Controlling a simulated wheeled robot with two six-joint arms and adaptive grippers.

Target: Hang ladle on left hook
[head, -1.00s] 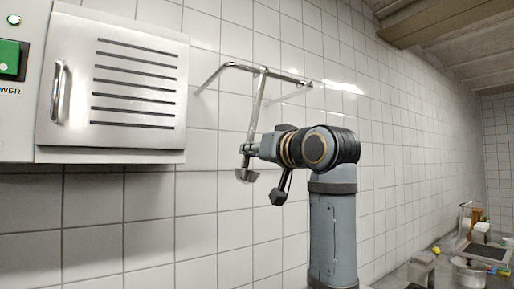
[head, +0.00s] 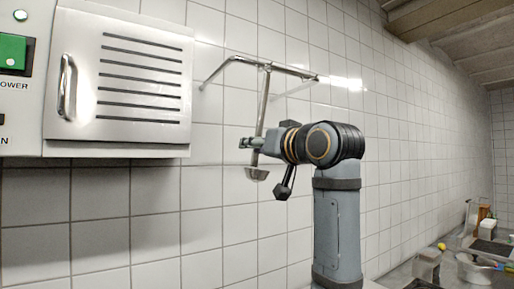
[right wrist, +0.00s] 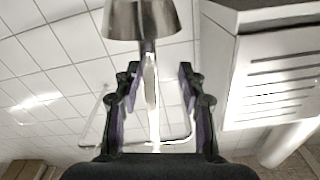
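The metal ladle (head: 263,103) hangs almost upright, slightly tilted, its handle top at the middle of the wall rail (head: 295,71) and its bowl (head: 256,174) at the bottom. I cannot make out the separate hooks or which one bears the handle. My right gripper (head: 246,143) is at the lower handle, just above the bowl. In the right wrist view the fingers of the right gripper (right wrist: 158,82) stand apart, with the handle between them and gaps at its sides; the bowl (right wrist: 143,18) shows at the top. My left gripper is not in view.
A steel cabinet with a slotted door (head: 125,85) is on the wall left of the rail; it also shows in the right wrist view (right wrist: 275,75). A counter with several items (head: 465,262) is far right. The tiled wall below the ladle is clear.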

